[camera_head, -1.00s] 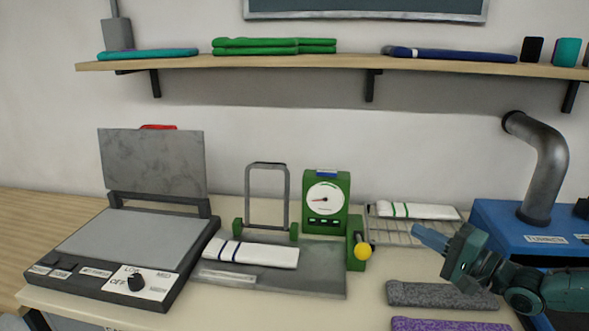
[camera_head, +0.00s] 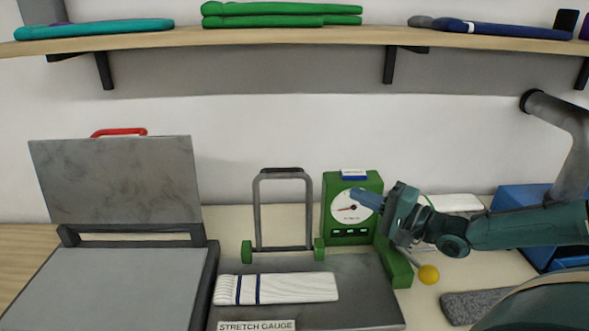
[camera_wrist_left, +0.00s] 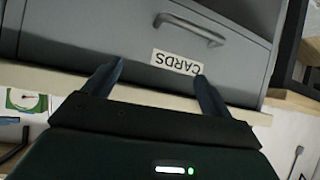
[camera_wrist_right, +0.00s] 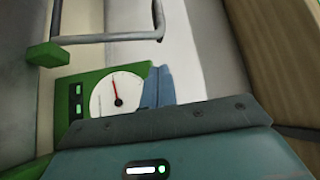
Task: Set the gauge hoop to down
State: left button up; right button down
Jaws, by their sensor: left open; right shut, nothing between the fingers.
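The gauge hoop (camera_head: 283,215) is a grey metal frame standing upright on green hinge blocks at the back of the stretch gauge plate (camera_head: 360,302). A white knitted piece with blue stripes (camera_head: 290,288) lies flat on the plate. The green dial box (camera_head: 334,225) stands right of the hoop. My right gripper (camera_head: 362,198) is shut and empty, in front of the dial and right of the hoop, pointing left. In the right wrist view the hoop (camera_wrist_right: 110,37) is beyond the fingers (camera_wrist_right: 158,85). My left gripper (camera_wrist_left: 155,85) is open and empty, facing a grey drawer front.
A press with its lid raised (camera_head: 118,180) stands at the left. A lever with a yellow knob (camera_head: 428,274) sits right of the gauge, below my right arm. A blue machine with a pipe (camera_head: 520,205) is at the right. A shelf (camera_head: 300,40) runs above.

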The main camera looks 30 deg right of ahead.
aim_at(325, 179)
jog(key=b+x, duration=0.1)
jog(key=x, duration=0.8)
jog(key=shift+w+r, duration=0.1)
jog(key=shift+w, duration=0.2)
pick_arm(q)
jog(key=shift+w+d+f, duration=0.1)
jog(key=shift+w+f, duration=0.2)
pick_arm(e)
jog(key=shift+w+a, duration=0.3)
jog(key=shift+w, duration=0.2)
jog(key=shift+s, duration=0.1)
